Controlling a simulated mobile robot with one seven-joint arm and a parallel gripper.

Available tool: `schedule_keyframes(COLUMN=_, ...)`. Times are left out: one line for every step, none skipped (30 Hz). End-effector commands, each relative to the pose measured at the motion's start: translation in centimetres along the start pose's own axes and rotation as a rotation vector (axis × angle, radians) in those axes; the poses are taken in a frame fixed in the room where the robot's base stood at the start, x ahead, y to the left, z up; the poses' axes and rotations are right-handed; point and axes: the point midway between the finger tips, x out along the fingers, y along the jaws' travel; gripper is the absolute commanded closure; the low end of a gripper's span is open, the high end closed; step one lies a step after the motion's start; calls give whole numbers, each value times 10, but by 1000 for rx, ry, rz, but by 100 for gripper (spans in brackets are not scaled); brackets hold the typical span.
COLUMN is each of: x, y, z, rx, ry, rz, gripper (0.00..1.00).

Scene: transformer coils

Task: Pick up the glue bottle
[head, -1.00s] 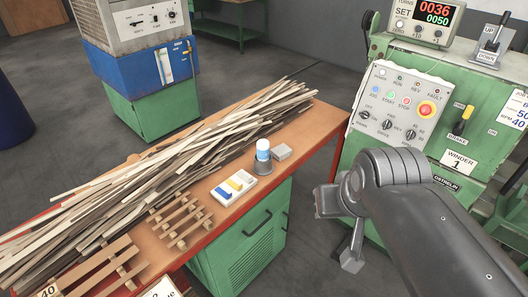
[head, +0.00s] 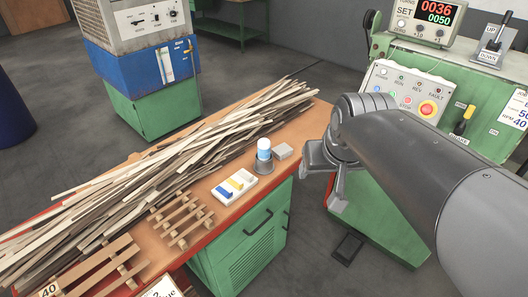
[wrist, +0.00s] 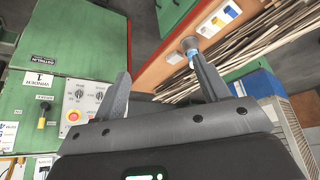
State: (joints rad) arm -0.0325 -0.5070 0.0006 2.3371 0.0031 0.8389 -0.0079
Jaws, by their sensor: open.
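The glue bottle appears to be the small blue bottle with a white top (head: 264,147), upright in a grey cup (head: 263,168) near the right edge of the wooden bench. My gripper (head: 320,182) is open and empty, to the right of the bottle and apart from it, past the bench edge. In the wrist view, the bottle (wrist: 192,62) shows beyond the tip of the right finger, which partly covers it, and the grey cup (wrist: 188,44) shows just above. The space between my fingers (wrist: 160,66) holds nothing.
A grey block (head: 283,151) lies just right of the cup, and a white tray with blue and yellow pieces (head: 234,188) in front. A pile of long strips (head: 170,150) covers the bench behind. A green winder machine (head: 380,205) stands to the right.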

Motion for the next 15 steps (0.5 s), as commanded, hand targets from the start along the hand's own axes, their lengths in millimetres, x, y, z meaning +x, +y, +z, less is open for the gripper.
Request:
schedule_keyframes(x=9, y=-3, z=-16, rx=-8, ry=-10, rz=-4, gripper=32)
schedule_keyframes(x=13, y=-4, z=-25, rx=-12, ry=-12, rz=-6, gripper=32)
schedule_keyframes(x=19, y=-6, z=-36, rx=-17, ry=-15, rz=-9, gripper=32)
schedule_keyframes(x=24, y=-8, z=-45, rx=-21, ry=-17, rz=-11, gripper=32)
schedule_keyframes(x=29, y=-9, z=-53, rx=-25, ry=-19, rz=-12, gripper=32)
schedule_keyframes(x=37, y=-11, z=-64, rx=-30, ry=-23, rz=-15, gripper=32)
schedule_keyframes(x=43, y=-13, z=-72, rx=-34, ry=-24, rz=-17, gripper=32)
schedule_keyframes(x=49, y=-15, z=-81, rx=-38, ry=-26, rz=-19, gripper=32)
schedule_keyframes(x=58, y=-18, z=-91, rx=-43, ry=-30, rz=-21, gripper=32)
schedule_keyframes(x=64, y=-20, z=-99, rx=-47, ry=-32, rz=-23, gripper=32)
schedule_keyframes(x=71, y=-22, z=-106, rx=-51, ry=-34, rz=-25, gripper=32)
schedule_keyframes(x=81, y=-25, z=-116, rx=-56, ry=-36, rz=-27, gripper=32)
schedule_keyframes(x=89, y=-27, z=-124, rx=-59, ry=-38, rz=-29, gripper=32)
schedule_keyframes(x=97, y=-29, z=-130, rx=-63, ry=-42, rz=-31, gripper=32)
schedule_keyframes(x=108, y=-33, z=-139, rx=-68, ry=-44, rz=-34, gripper=32)
